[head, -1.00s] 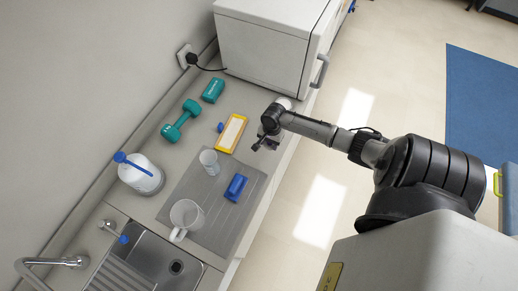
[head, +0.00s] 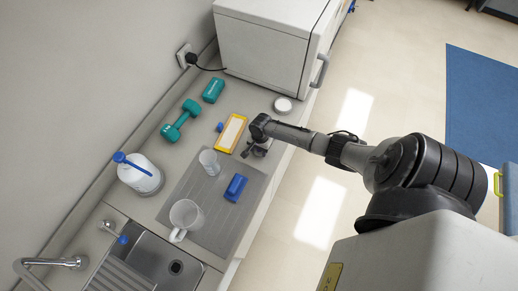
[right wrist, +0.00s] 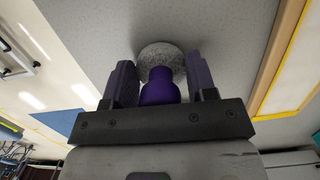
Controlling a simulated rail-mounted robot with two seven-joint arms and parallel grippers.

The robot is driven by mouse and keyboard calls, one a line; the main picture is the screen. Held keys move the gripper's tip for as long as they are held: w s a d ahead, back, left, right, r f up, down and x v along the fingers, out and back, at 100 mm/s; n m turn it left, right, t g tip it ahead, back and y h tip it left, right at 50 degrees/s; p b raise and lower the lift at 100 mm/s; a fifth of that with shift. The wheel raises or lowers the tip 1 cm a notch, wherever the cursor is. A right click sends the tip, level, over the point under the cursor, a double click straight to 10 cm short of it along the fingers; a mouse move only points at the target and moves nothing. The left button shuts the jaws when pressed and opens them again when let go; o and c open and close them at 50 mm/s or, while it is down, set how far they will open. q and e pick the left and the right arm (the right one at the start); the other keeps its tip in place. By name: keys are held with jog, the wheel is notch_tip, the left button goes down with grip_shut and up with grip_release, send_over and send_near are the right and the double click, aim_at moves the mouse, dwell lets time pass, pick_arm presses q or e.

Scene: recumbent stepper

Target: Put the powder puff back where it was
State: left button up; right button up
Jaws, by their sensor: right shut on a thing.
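My right gripper (head: 254,151) is over the counter's front part, beside the yellow-framed tray. In the right wrist view its two fingers (right wrist: 160,78) are closed around a purple handle (right wrist: 159,88). A round grey speckled pad (right wrist: 161,55) sits at the far end of that handle; together they look like the powder puff. The pad faces the grey counter top; I cannot tell whether it touches it. In the head view the puff is hidden or too small to make out. A round white dish or lid (head: 283,105) stands on the counter near the white cabinet. My left gripper is not in view.
The yellow-framed tray (head: 219,145) lies close to my gripper. A grey mat (head: 205,228) holds a clear cup (head: 209,162), a blue object (head: 236,187) and a mug (head: 186,217). The white cabinet (head: 265,45) bounds the counter's far end.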

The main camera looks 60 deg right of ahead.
jog(key=o, duration=0.8)
jog(key=shift+f, duration=0.1)
jog(key=shift+o, duration=0.2)
jog(key=r, duration=0.3)
jog(key=d+r, duration=0.1)
jog(key=r, duration=0.7)
jog(key=shift+d+r+p, duration=0.15)
jog(key=shift+r+p, duration=0.05)
jog(key=shift+p, duration=0.2)
jog(key=shift+s+a+r, duration=0.1)
jog(key=shift+a+r, duration=0.05)
jog(key=shift+a, duration=0.1)
jog(key=s+a+n, duration=0.4)
jog(key=a+n, duration=0.1)
jog(key=a, duration=0.2)
jog(key=s+a+n, duration=0.4)
jog(key=a+n, duration=0.1)
jog(key=a, duration=0.2)
jog(key=s+a+r+n+t+h, duration=0.1)
jog(key=s+a+r+n+t, duration=0.2)
jog(key=s+a+r+n, duration=0.5)
jog(key=shift+s+a+r+n+t, duration=0.3)
jog(key=shift+s+a+r+n, duration=0.1)
jog(key=shift+a+r+n, duration=0.45)
